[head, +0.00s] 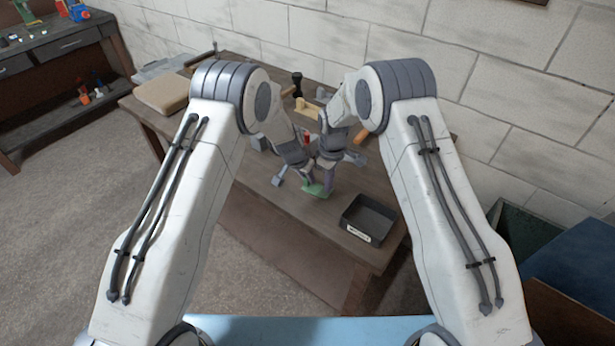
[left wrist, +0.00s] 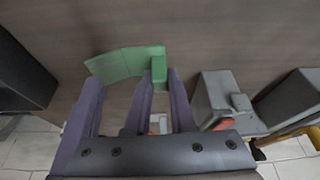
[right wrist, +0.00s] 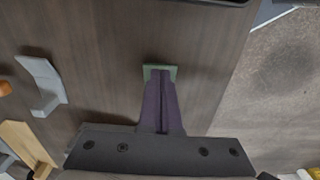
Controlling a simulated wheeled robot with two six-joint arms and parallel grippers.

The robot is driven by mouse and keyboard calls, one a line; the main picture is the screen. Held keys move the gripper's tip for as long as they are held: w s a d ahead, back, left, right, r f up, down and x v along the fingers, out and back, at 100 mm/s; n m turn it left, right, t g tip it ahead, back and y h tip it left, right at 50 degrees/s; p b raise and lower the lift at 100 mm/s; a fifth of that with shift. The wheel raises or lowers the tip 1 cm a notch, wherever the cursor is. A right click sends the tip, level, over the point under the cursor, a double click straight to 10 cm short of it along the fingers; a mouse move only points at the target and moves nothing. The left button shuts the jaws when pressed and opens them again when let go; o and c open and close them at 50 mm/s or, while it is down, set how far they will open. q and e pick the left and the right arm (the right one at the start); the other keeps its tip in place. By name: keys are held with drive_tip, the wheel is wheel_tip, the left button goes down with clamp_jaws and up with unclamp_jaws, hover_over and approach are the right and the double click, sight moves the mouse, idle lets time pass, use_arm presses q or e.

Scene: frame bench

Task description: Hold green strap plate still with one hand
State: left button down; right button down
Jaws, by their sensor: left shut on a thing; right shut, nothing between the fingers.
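The green strap plate (head: 316,190) lies on the bench near its front edge, below both grippers. In the left wrist view the plate (left wrist: 122,63) shows a flat part and a short raised block at its right end. My left gripper (left wrist: 161,75) is shut on that block. My right gripper (right wrist: 160,72) is shut and empty, its tips over the plate (right wrist: 148,73); whether they touch it I cannot tell. The fingers hide most of the plate in the right wrist view. A purple finger at the left of the left wrist view looks like my right gripper.
A dark labelled tray (head: 367,218) stands right of the plate near the bench edge. A grey bracket (right wrist: 42,85) and a wooden block (right wrist: 25,145) lie to the left in the right wrist view. Several small items stand at the back of the bench.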

drive_tip(key=shift+f, duration=1.05)
drive_tip(key=shift+s+f, duration=0.2)
drive_tip(key=shift+f, duration=0.3)
drive_tip(key=shift+a+r, duration=0.15)
drive_tip(key=shift+r, duration=1.55)
drive_tip(key=shift+w+r, duration=0.2)
drive_tip(key=shift+r, duration=2.35)
use_arm(q)
drive_tip(key=c, duration=0.7)
unclamp_jaws()
drive_tip(key=shift+r, duration=0.1)
